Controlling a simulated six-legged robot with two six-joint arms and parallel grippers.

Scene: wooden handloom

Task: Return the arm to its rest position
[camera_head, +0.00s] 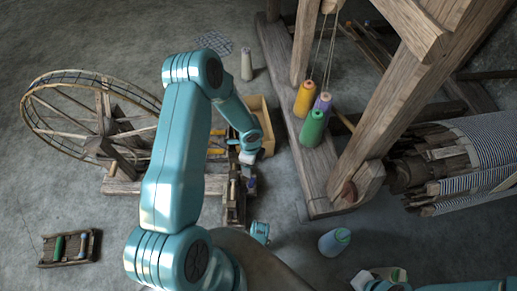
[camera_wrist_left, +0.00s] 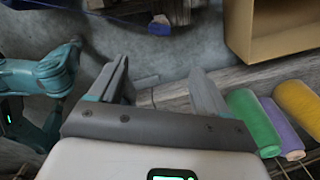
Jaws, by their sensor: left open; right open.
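My left arm comes up from the bottom of the head view and bends down towards the spinning-wheel bench. Its gripper is small and partly hidden there. In the left wrist view the left gripper (camera_wrist_left: 162,78) has its two fingers apart with nothing between them, above the floor and a wooden beam. My right gripper (camera_head: 372,279) shows at the bottom right of the head view, cut by the lower edge. It is open, and no held object is visible.
The loom frame (camera_head: 358,130) stands right of the left arm. A spinning wheel (camera_head: 75,115) stands left. A yellow box (camera_head: 264,122) is behind the left wrist.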

